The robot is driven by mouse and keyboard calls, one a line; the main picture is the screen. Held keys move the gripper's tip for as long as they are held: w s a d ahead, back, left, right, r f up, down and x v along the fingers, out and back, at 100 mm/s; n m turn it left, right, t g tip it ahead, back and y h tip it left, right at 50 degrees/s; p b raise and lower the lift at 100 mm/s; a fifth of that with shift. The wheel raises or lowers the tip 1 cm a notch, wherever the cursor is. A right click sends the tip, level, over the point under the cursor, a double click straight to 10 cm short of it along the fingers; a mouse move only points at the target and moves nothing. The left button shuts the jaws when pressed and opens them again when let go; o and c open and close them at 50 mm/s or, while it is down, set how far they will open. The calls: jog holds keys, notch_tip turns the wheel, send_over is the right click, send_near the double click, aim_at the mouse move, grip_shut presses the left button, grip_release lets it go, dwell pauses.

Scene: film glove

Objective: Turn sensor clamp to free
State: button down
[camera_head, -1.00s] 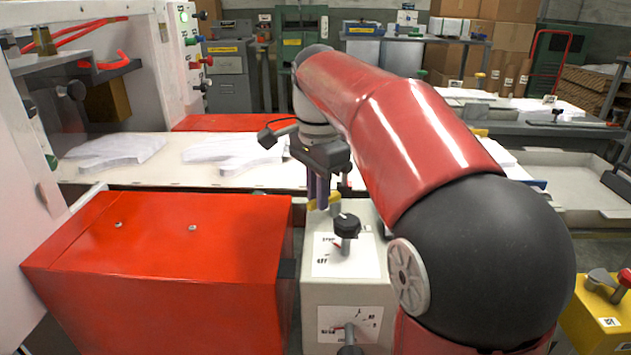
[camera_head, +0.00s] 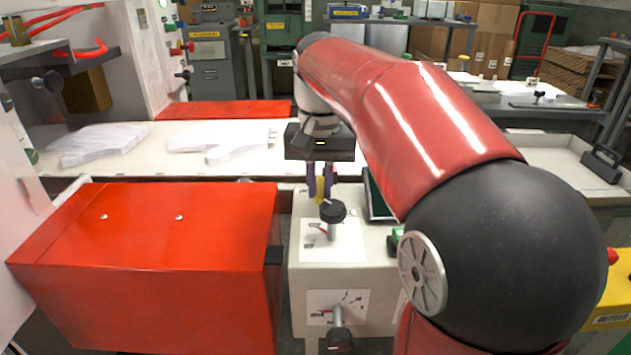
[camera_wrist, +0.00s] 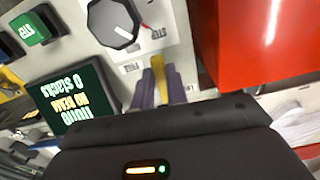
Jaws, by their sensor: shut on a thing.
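My gripper (camera_head: 320,192), with purple fingers, is shut on a yellow lever-like piece (camera_head: 320,186) at the far end of the cream control box (camera_head: 343,269). I take this piece to be the sensor clamp. In the wrist view, the yellow piece (camera_wrist: 159,72) stands between the two fingers (camera_wrist: 161,92), its lower part hidden. Small labels beside it (camera_wrist: 132,67) are too small to read.
A red box (camera_head: 150,235) stands close on the left. Another black knob (camera_head: 340,340) is on the box's front. White glove-shaped sheets (camera_head: 220,137) lie behind on a pale table.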

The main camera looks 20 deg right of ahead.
aim_at(322, 191)
jog(key=shift+d+n, duration=0.2)
jog(key=shift+n, duration=0.4)
jog(key=c, duration=1.4)
grip_release()
notch_tip(322, 191, up, 8)
jog(key=shift+f, duration=0.1)
